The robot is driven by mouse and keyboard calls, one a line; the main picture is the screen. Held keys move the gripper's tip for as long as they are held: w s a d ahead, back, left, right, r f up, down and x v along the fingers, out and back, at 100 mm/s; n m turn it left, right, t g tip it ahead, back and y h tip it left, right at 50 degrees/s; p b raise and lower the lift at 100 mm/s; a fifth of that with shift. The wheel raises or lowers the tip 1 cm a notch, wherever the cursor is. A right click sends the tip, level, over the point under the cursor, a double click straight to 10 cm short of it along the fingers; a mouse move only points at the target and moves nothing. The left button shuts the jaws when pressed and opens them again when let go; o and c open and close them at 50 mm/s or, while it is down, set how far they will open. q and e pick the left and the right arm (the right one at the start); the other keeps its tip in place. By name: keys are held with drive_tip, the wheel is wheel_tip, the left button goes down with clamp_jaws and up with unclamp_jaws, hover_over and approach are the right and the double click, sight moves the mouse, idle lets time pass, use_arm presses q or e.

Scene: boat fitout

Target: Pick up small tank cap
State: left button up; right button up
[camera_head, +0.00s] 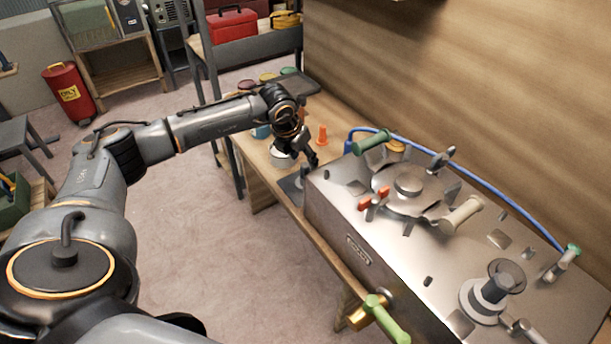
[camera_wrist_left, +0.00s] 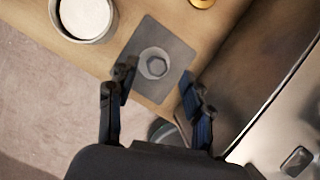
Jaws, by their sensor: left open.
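A small round grey cap with a hexagonal top (camera_wrist_left: 154,64), which looks like the small tank cap, lies on a square grey mat (camera_wrist_left: 178,50) in the left wrist view. The mat also shows at the bench's front edge in the head view (camera_head: 289,184), where I cannot make out the cap. My left gripper (camera_head: 309,160) is over this end of the bench, pointing down. In the left wrist view its two fingers (camera_wrist_left: 158,84) are spread apart and empty, with the cap between and just beyond the tips. My right gripper is not in view.
A metal tank (camera_head: 345,225) with valves, handles and a blue hose stands right beside the mat. A round white-topped container (camera_wrist_left: 85,16) sits left of the mat. An orange cone-like piece (camera_head: 322,135) stands behind the gripper. Open floor (camera_head: 190,215) lies in front of the bench.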

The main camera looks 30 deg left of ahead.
sight(304, 165)
use_arm(q)
drive_tip(key=x, duration=0.3)
drive_tip(key=p+x, duration=0.1)
drive_tip(key=shift+s+a+f, duration=0.1)
drive_tip(key=shift+s+f, duration=0.2)
drive_tip(key=shift+w+f, duration=0.2)
drive_tip(key=shift+f, duration=0.2)
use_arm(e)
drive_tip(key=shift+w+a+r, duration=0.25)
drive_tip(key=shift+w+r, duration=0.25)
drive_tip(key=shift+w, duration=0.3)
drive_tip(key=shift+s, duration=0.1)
use_arm(q)
clamp_jaws()
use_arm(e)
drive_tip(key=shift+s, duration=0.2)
